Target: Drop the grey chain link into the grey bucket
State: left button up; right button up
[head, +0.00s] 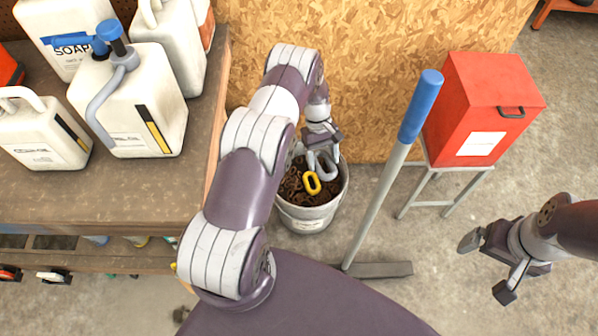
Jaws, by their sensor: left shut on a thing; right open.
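The grey bucket (306,218) stands on the floor by the chipboard wall, with brown rusty pieces and a yellow link (312,183) in it. My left gripper (322,148) is over the bucket and shut on the grey chain link (326,167). The link hangs at the bucket's mouth. Whether it touches the contents, I cannot tell. My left arm hides the bucket's left side. My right gripper (487,268) is open and empty over the floor at the right.
A workbench (120,200) with several white jugs (130,105) fills the left. A blue-handled pole (385,185) stands right of the bucket. A red box (484,105) sits on a metal stand (440,190). Bare floor lies between the pole and my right gripper.

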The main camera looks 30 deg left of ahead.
pick_arm(q)
jog(key=w+a+f+n+t+b, duration=0.2)
jog(key=w+a+f+n+b, duration=0.1)
jog(key=f+b, duration=0.6)
jog(key=w+a+f+n+t+b, duration=0.1)
jog(key=a+f+n+b, duration=0.4)
jog(key=b, duration=0.5)
jog(key=w+a+f+n+t+b, duration=0.2)
jog(key=w+a+f+n+b, duration=0.2)
jog(key=f+n+b, duration=0.3)
notch_tip(320, 180, down, 6)
jog(key=b, duration=0.2)
jog(key=shift+w+r+t+b, duration=0.15)
jog(key=shift+w+t+b, duration=0.15)
jog(key=o, duration=1.2)
jog(key=shift+o, duration=0.2)
jog(key=shift+s+r, duration=0.1)
